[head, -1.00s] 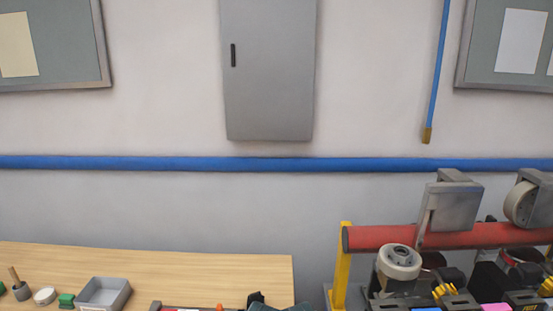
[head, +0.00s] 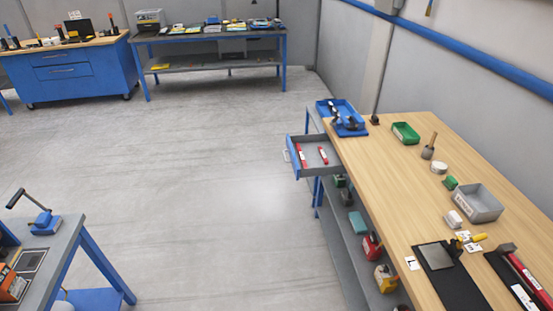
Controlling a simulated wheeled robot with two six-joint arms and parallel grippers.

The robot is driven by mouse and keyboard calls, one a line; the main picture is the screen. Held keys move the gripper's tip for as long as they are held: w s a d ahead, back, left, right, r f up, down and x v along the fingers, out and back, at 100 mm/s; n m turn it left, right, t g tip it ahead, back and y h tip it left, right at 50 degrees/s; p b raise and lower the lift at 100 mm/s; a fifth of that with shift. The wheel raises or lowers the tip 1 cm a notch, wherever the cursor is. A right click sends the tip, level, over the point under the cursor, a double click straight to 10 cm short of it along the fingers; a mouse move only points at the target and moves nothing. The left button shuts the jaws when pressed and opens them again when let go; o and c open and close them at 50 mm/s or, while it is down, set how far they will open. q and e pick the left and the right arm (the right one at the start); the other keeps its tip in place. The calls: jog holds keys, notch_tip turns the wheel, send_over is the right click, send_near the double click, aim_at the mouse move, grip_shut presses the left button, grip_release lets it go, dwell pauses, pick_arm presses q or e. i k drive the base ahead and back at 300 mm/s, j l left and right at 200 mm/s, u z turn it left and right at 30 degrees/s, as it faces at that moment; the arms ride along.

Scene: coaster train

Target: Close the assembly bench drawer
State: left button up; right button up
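The bench with the wooden top (head: 385,180) runs along the right side of the head view. Its drawer (head: 316,172) sticks out to the left from the far end of the bench, clearly open. The drawer has a blue front with a pale handle (head: 286,155) facing left. Red items (head: 323,155) lie inside it. Neither of my grippers shows in the head view.
A grey shelf under the bench holds several items, including a yellow one (head: 385,278). A blue tray (head: 341,117) sits on the bench's far end. Another table (head: 62,245) stands at lower left. The grey floor (head: 210,180) between is clear.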

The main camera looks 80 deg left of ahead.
aim_at(309, 143)
jog(key=k+u, duration=0.2)
jog(key=k, duration=0.25)
jog(key=u, duration=2.3)
jog(key=i+j+z, duration=0.3)
jog(key=i, duration=0.35)
jog(key=i+j+z, duration=0.35)
jog(key=i+j, duration=0.2)
